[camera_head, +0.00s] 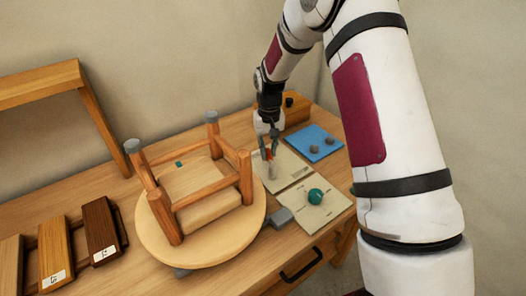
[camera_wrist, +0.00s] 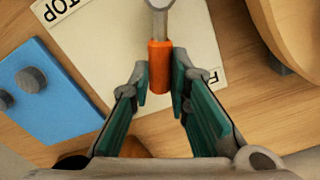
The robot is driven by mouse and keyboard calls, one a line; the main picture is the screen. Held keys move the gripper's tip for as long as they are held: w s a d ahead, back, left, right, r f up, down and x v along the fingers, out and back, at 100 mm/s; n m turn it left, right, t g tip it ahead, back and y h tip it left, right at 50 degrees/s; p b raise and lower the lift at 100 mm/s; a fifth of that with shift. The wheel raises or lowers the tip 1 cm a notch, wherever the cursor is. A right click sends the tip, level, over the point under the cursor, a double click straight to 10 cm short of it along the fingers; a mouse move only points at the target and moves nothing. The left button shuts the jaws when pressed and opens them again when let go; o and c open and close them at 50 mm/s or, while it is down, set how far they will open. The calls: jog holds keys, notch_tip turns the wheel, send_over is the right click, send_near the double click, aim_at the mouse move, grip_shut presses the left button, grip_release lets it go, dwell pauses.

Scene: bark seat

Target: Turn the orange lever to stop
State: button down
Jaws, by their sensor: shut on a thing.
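The orange lever (camera_wrist: 160,65) stands out from a cream panel (camera_wrist: 110,50), with its grey metal part at the top of the wrist view. A label reading "TOP", its start cut off by the frame edge, is at the panel's upper left; another label at the right is partly hidden by a finger. My gripper (camera_wrist: 159,85) has its teal-padded fingers on both sides of the orange handle, shut on it. In the head view, my gripper (camera_head: 268,152) is over the panel (camera_head: 285,174), and only a little of the orange shows between the fingers.
An upturned wooden stool (camera_head: 200,232) lies left of the panel. A second panel with a teal knob (camera_head: 315,196) is in front, and a blue board (camera_head: 316,136) with grey knobs is behind right. Wood samples (camera_head: 101,230) lie at the left. A wooden block (camera_head: 296,112) stands behind.

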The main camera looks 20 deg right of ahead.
jog(key=m, duration=0.1)
jog(key=d+m, duration=0.2)
jog(key=shift+s+m+b, duration=0.25)
jog(key=shift+m+b, duration=0.1)
jog(key=shift+m, duration=0.05)
jog(key=m, duration=0.1)
jog(key=s+d+m, duration=0.1)
jog(key=shift+d+m, duration=0.2)
jog(key=shift+m, duration=0.1)
jog(key=m, duration=0.1)
jog(key=s+d+m, duration=0.1)
jog(key=shift+m, duration=0.4)
jog(key=shift+s+d+m, duration=0.25)
jog(key=shift+s+m, duration=0.25)
jog(key=shift+m, duration=0.45)
jog(key=shift+s+d+m, duration=0.2)
jog(key=shift+s+m, duration=0.25)
jog(key=shift+m, duration=0.5)
jog(key=c, duration=1.5)
grip_release()
jog(key=shift+s, duration=0.1)
jog(key=shift+r, duration=0.1)
notch_tip(320, 180, up, 12)
jog(key=shift+f, duration=0.1)
